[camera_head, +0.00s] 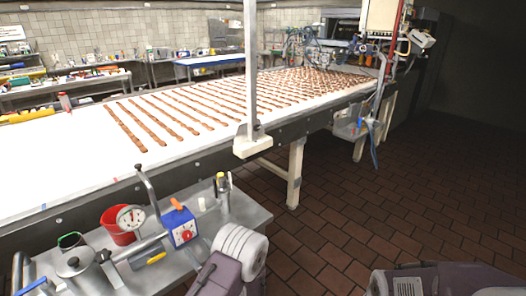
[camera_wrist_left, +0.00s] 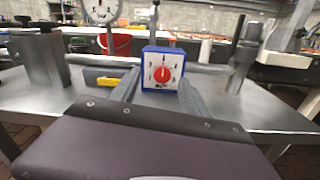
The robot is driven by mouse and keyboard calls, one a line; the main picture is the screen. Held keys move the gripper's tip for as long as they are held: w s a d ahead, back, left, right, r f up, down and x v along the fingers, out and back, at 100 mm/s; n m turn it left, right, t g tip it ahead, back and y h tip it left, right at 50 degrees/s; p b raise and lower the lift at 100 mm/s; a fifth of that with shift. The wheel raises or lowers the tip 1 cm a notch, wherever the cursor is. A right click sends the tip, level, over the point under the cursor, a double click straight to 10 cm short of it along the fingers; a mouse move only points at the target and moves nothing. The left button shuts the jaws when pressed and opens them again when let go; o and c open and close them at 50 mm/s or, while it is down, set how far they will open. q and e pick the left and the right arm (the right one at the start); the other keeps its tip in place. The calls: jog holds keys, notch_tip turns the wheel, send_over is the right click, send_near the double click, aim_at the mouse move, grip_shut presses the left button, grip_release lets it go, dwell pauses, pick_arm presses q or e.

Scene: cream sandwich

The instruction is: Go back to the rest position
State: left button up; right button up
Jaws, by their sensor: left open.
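My left gripper (camera_head: 196,264) is low over the small metal table, near its right front corner in the head view. In the left wrist view its two grey fingers (camera_wrist_left: 158,92) are spread apart, pointing at a blue timer (camera_wrist_left: 162,70) with a white face and red knob. The timer also shows in the head view (camera_head: 182,229), upright on the table. It appears just beyond or between the fingertips; I cannot tell whether they touch it. My right arm shows only as a purple and grey part at the bottom right of the head view; its gripper is out of view.
The metal table (camera_head: 248,215) also holds a red bucket (camera_head: 113,236), a dial gauge (camera_head: 131,218), a lidded metal pot (camera_head: 73,263) and a yellow-handled tool (camera_wrist_left: 106,81). Behind runs a white conveyor (camera_head: 60,177) with rows of brown bars. The tiled floor (camera_head: 340,225) at right is clear.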

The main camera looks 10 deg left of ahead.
pick_arm(q)
jog(key=s+a+r+n+g+y+p, duration=0.2)
jog(key=a+r+n+g+y, duration=0.3)
jog(key=r, duration=0.8)
jog(key=s+a+r+n+g+h+p, duration=0.1)
jog(key=s+a+n+g+h, duration=0.3)
jog(key=s, duration=0.4)
jog(key=s+a+n+g+h, duration=0.2)
jog(key=s+n+g, duration=0.2)
jog(key=s+n, duration=0.25)
jog(key=s+d+f+n+h, duration=0.5)
jog(key=s+d+n+h, duration=0.1)
jog(key=s+d+h, duration=0.25)
jog(key=w+d+f+n+t+h, duration=0.1)
jog(key=w+d+n+h, duration=0.1)
jog(key=d, duration=0.4)
jog(key=w+d+f+n+t+h, duration=0.1)
jog(key=w+d+f+n+h, duration=0.1)
jog(key=d, duration=0.4)
jog(key=shift+w+f+n+t+h+p, duration=0.3)
jog(key=shift+w+n+t+h+p, duration=0.15)
jog(key=shift+n, duration=0.7)
